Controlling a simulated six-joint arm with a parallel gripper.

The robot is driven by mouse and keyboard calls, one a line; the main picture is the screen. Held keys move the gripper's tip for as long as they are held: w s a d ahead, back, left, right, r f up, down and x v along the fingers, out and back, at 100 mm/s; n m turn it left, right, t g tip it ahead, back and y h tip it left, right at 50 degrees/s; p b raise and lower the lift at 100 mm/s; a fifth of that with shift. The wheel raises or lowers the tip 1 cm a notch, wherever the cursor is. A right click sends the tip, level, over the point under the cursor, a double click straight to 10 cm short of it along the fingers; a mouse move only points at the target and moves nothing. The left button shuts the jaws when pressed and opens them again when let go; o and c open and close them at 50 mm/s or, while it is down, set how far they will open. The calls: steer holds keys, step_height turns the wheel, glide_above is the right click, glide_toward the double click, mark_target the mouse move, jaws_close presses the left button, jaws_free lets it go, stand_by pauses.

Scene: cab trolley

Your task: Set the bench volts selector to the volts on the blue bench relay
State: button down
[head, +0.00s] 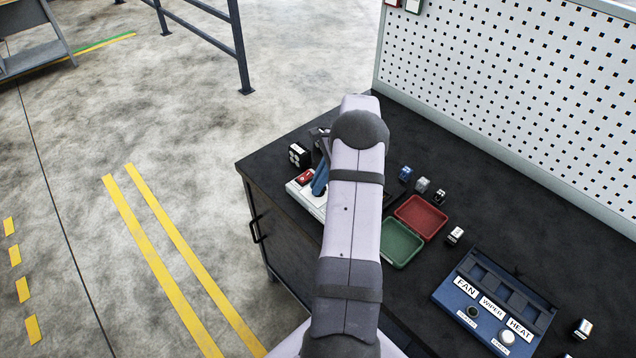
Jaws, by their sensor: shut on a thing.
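A blue relay cube (405,173) stands on the bench right of my arm; its marking is too small to read. A white box (309,200) with a red part on top, which looks like the bench volts selector, sits at the bench's left side, partly behind my arm. My arm hides the knob, the scale and the other finger, so I cannot tell the setting.
A black block (299,155) stands behind the white box. A red tray (421,217), a green tray (400,243) and a blue panel (473,312) with FAN, WIPER and HEAT labels lie to the right. Pegboard (520,90) backs the bench.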

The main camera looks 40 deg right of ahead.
steer(key=shift+n, duration=0.3)
steer(key=n+g, duration=0.1)
steer(key=n, duration=0.1)
steer(key=n+g, duration=0.1)
steer(key=n, duration=0.2)
steer(key=shift+y, duration=0.3)
steer(key=n+g, duration=0.2)
steer(key=n, duration=0.4)
steer(key=shift+r, duration=0.1)
steer(key=c, duration=1.8)
jaws_free()
steer(key=shift+s, duration=0.1)
steer(key=shift+c, duration=0.2)
steer(key=shift+b, duration=0.3)
